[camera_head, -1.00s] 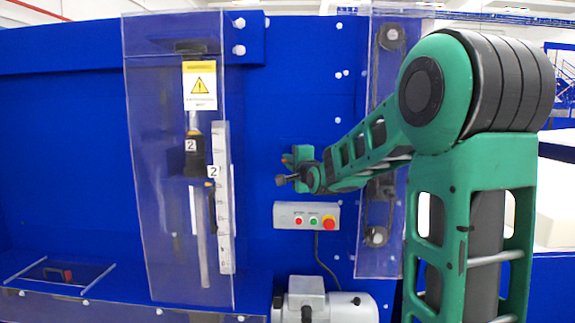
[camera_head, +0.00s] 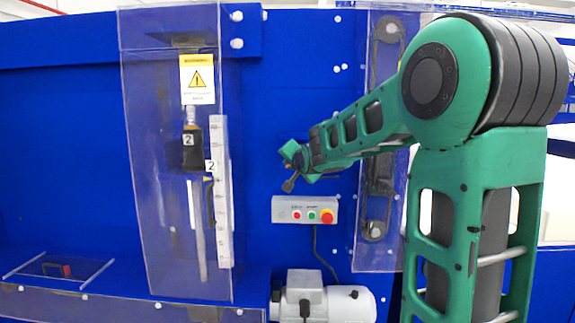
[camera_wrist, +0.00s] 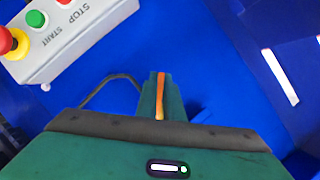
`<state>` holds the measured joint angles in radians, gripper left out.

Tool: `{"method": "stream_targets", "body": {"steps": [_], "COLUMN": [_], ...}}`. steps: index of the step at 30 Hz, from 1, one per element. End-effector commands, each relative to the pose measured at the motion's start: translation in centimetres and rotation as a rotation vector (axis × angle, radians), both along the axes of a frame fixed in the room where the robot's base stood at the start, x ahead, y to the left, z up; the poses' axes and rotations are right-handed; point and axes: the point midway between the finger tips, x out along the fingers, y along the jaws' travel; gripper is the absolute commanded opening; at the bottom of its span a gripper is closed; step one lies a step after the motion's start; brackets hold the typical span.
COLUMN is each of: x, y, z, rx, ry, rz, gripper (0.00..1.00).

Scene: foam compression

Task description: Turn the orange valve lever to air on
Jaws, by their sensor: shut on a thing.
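The orange valve lever (camera_wrist: 160,97) shows in the wrist view as a thin upright orange strip between my green fingers. My gripper (camera_wrist: 161,76) is shut on it. In the head view my gripper (camera_head: 291,152) is at the blue panel, above the button box, and its wrist is tilted. The lever cannot be made out in the head view now, as my gripper and forearm cover that spot. The valve body and any air on or off marking are not visible.
A grey button box (camera_head: 302,210) with red, green and red-on-yellow buttons sits just below my gripper. A clear guard (camera_head: 382,225) over a belt drive is behind my forearm. Another tall clear guard (camera_head: 140,150) stands left. A motor (camera_head: 345,303) is below.

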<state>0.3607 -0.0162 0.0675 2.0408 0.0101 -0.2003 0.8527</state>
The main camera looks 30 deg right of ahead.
Motion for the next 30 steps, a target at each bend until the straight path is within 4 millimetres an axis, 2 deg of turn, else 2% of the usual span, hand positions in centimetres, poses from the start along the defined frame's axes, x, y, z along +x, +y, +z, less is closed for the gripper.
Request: {"method": "stream_targets", "body": {"steps": [3,18,30], "x": [-0.2,-1.1,-1.7], "y": [0.1,-1.4,-2.2], "z": [-0.9,-1.9,-2.0], "rx": [-0.085,-0.46,-0.637], "ry": [0.073,0.327,0.446], "rz": [0.006,0.007,0.007], "gripper": [0.0,0.0,0.0]}}
